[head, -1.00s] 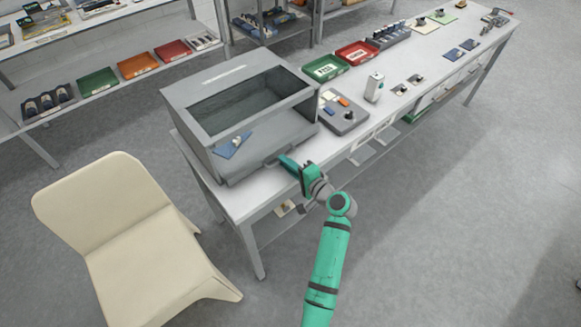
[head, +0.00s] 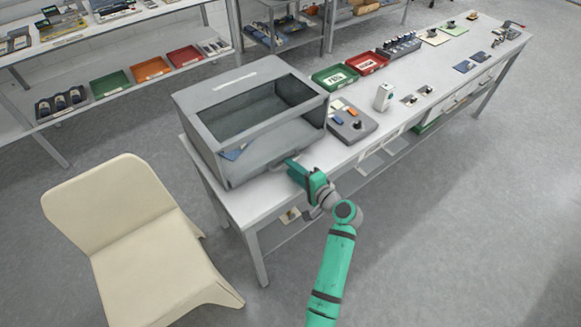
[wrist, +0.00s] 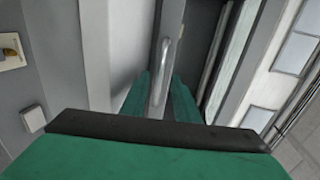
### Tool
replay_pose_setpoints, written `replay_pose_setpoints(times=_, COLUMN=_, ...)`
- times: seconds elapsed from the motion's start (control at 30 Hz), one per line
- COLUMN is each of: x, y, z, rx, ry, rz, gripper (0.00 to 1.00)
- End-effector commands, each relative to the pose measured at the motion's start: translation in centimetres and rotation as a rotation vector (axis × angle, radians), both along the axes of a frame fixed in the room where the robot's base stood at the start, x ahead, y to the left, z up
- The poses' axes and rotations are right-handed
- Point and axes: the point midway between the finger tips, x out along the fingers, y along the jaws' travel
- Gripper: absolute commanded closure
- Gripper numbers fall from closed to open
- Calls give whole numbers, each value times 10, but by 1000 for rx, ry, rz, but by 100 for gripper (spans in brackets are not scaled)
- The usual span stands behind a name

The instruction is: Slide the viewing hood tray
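The viewing hood (head: 250,115) is a grey box with a dark window, standing on the near left end of the bench. Its grey tray (head: 262,154) sits in the open lower front, and a blue piece (head: 234,154) lies on it, partly hidden by the hood's front frame. My green gripper (head: 291,167) is at the tray's front right. In the wrist view the tray's pale bar handle (wrist: 163,75) runs between my two fingers (wrist: 160,95). The fingers sit close on both sides of it and look shut on it.
A grey control box (head: 352,125) and a white bottle-like device (head: 384,96) stand right of the hood. Green (head: 333,77) and red (head: 367,62) bins lie behind. A cream chair (head: 130,235) stands at front left. The floor at right is clear.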

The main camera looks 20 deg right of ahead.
Motion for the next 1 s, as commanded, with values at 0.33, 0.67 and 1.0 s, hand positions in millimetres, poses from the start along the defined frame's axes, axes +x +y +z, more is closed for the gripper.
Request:
replay_pose_setpoints(times=0.33, x=-59, y=-22, z=13, rx=-1, ry=-1, rz=-3, gripper=72)
replay_pose_setpoints(times=0.67, x=-84, y=-35, z=19, rx=0, ry=-1, rz=-9, gripper=72)
replay_pose_setpoints(times=1.0, x=-83, y=-32, z=19, rx=0, ry=-1, rz=-3, gripper=72)
